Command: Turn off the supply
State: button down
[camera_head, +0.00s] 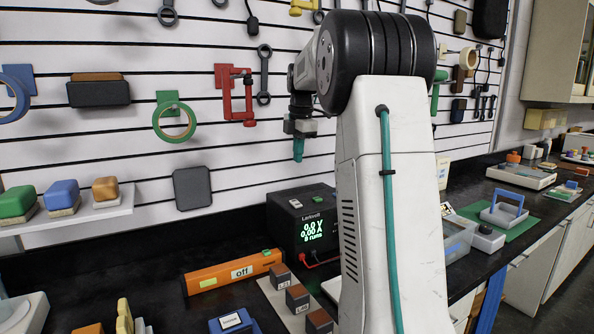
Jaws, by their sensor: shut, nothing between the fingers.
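The power supply (290,240) is a black box on the dark counter, partly hidden behind my arm. My gripper (298,150) has teal fingers, shut and empty, pointing down. It hangs in the air above the supply in the picture, in front of the slatted wall, apart from it.
Several dark blocks with brown tops (297,297) stand in front on a pale strip. Tools hang on the slatted wall (140,140). A clear box (457,238) stands right of my arm.

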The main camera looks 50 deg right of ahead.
aim_at(295, 201)
jog(key=f, duration=0.4)
jog(key=w+f, duration=0.1)
jog(key=f, duration=0.7)
jog(key=shift+w+d+f, duration=0.25)
jog(key=shift+f, duration=0.1)
